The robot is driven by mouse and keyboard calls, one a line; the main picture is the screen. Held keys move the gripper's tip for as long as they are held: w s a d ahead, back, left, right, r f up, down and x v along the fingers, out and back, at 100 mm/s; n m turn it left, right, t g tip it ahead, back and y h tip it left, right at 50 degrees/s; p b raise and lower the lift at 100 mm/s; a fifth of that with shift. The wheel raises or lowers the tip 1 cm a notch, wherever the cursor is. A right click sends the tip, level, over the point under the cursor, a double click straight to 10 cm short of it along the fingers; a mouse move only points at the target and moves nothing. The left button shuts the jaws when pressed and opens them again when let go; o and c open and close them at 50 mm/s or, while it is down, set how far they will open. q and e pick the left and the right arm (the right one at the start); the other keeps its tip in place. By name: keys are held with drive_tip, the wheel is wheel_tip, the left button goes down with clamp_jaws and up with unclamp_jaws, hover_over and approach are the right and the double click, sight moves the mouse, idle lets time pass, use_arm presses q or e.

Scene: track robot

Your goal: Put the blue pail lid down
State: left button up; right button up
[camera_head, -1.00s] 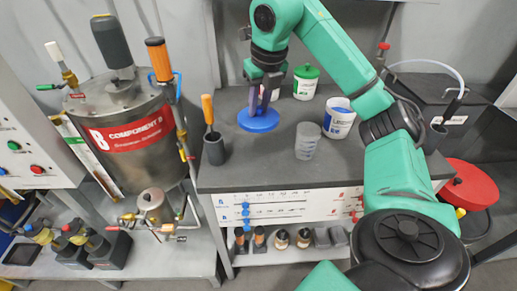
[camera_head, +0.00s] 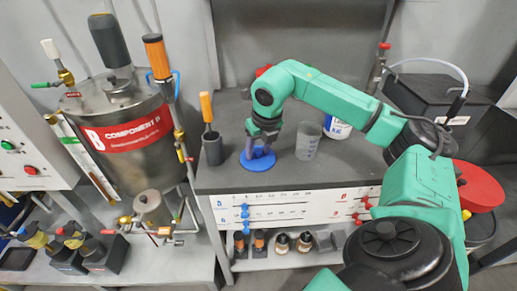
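The blue pail lid (camera_head: 257,162) lies flat at the front left of the dark worktop, close to the front edge. I cannot tell whether it touches the worktop or hangs just above it. My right gripper (camera_head: 261,151) points down over the lid, its fingers shut on the lid's top; the grip itself is small in view. The white pail with a blue label (camera_head: 339,126) stands behind my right arm, which hides much of it. My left gripper is not in view.
A clear measuring cup (camera_head: 307,142) stands just right of the lid. A dark grey cup (camera_head: 213,149) with an orange-handled tool (camera_head: 207,108) stands to the left. A large steel tank (camera_head: 130,137) is further left. The worktop's front edge is near the lid.

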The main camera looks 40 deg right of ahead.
sight(264, 165)
drive_tip(key=p+v, duration=0.1)
drive_tip(key=v, duration=1.1)
